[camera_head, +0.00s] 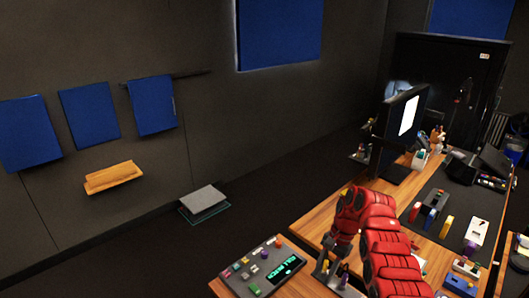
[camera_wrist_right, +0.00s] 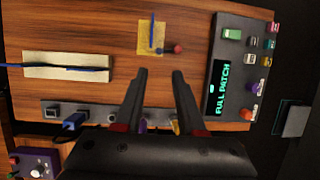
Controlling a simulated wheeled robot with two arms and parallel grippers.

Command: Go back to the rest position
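My right arm (camera_head: 390,245) is red and bends down over the front end of the wooden desk. In the right wrist view the two dark fingers of my right gripper (camera_wrist_right: 159,76) stand apart with nothing held between them. They are above the wood, left of the dark control panel (camera_wrist_right: 221,120) with a green lit display. The same panel (camera_head: 243,284) lies on the desk corner in the head view. My right gripper is mostly unclear there. My left gripper is not in view.
A yellow note (camera_wrist_right: 147,44) with a blue pen and a small red ball (camera_wrist_right: 178,49) lie beyond the fingertips. A row of connectors (camera_wrist_right: 90,110) is near the gripper. A monitor (camera_head: 402,115) stands farther back. The floor left of the desk holds a grey box (camera_head: 203,198).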

